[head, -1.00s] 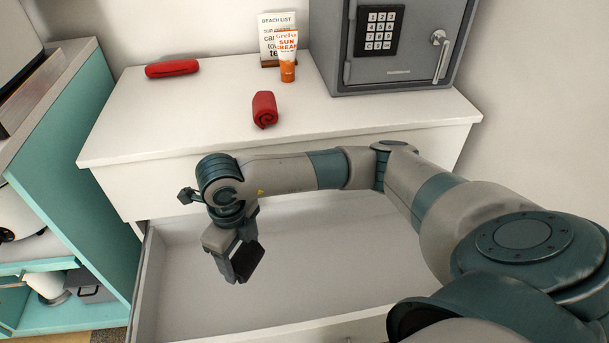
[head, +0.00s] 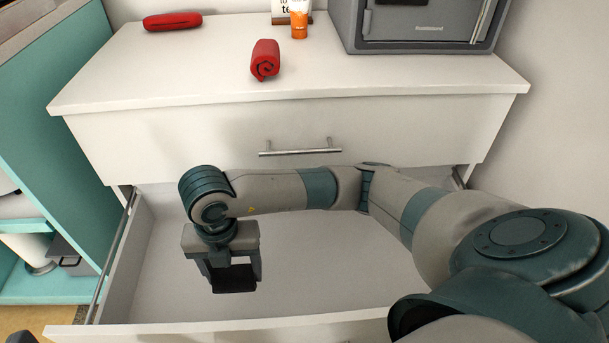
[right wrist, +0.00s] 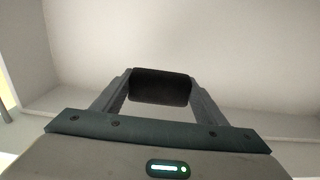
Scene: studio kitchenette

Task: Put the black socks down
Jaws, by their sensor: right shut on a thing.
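My right gripper (head: 228,280) is shut on the black socks (head: 234,278), a dark rolled bundle between its two fingers. The bundle also shows in the right wrist view (right wrist: 160,87), gripped at both ends. The gripper points down inside the open, pale drawer (head: 330,280), left of its middle. I cannot tell whether the socks touch the drawer floor. My left gripper is not in view.
The drawer looks otherwise empty, though my arm hides part of it. On the white top (head: 200,70) lie a red rolled bundle (head: 265,60) and a red case (head: 172,21). An orange tube (head: 299,20) and a grey safe (head: 420,28) stand behind.

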